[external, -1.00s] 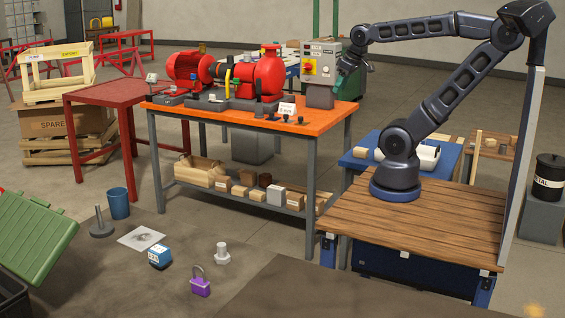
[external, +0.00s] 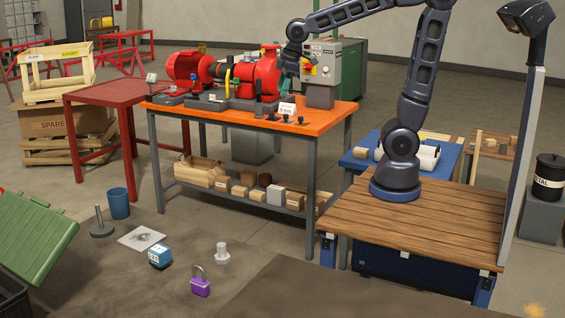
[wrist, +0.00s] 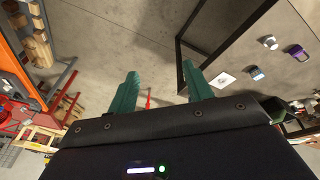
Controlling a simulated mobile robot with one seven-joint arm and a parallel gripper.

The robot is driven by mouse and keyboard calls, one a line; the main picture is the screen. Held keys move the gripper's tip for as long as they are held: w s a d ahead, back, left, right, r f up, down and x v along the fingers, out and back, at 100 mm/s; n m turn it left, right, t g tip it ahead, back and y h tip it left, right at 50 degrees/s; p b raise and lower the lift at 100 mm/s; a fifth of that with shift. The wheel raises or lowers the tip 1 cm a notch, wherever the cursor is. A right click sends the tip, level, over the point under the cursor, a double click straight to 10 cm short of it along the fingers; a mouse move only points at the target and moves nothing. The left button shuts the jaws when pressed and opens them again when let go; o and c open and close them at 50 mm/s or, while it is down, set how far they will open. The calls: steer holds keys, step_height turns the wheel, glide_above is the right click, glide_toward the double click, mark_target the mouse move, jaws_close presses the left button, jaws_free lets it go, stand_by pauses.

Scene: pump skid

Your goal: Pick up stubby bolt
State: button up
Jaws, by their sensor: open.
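A pale grey bolt (external: 222,253), short and thick, stands upright on the dark surface in the foreground of the external view, its wide end down. In the wrist view a small pale shape (wrist: 270,42) at the upper right appears to be the same bolt. My gripper (wrist: 161,70) has two teal fingers, spread apart with nothing between them. In the external view it is over the back right of the orange table, beside the red pump and far from the bolt; its fingertips are hard to make out there.
A purple padlock (external: 200,283), a blue box (external: 160,256), a paper sheet (external: 141,239) and a grey stand (external: 101,226) lie near the bolt. The orange table (external: 230,117) carries the red pump (external: 266,75) and small dark fasteners. A grey control box (external: 322,65) stands behind.

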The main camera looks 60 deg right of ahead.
steer(key=w+a+f+n, duration=0.2)
steer(key=a, duration=0.4)
steer(key=w+a+f+n, duration=0.2)
steer(key=a, duration=0.4)
steer(key=n+g, duration=0.3)
steer(key=n, duration=0.7)
glide_toward(221, 244)
steer(key=shift+s+a+h, duration=0.2)
steer(key=shift+a+h, duration=0.2)
steer(key=shift+a, duration=0.4)
step_height(221, 244, down, 5)
steer(key=shift+f, duration=0.25)
steer(key=shift+d+f, duration=0.2)
steer(key=shift+f, duration=1.15)
steer(key=shift+d+f, duration=0.15)
steer(key=shift+f, duration=1.2)
jaws_close()
steer(key=shift+r, duration=0.15)
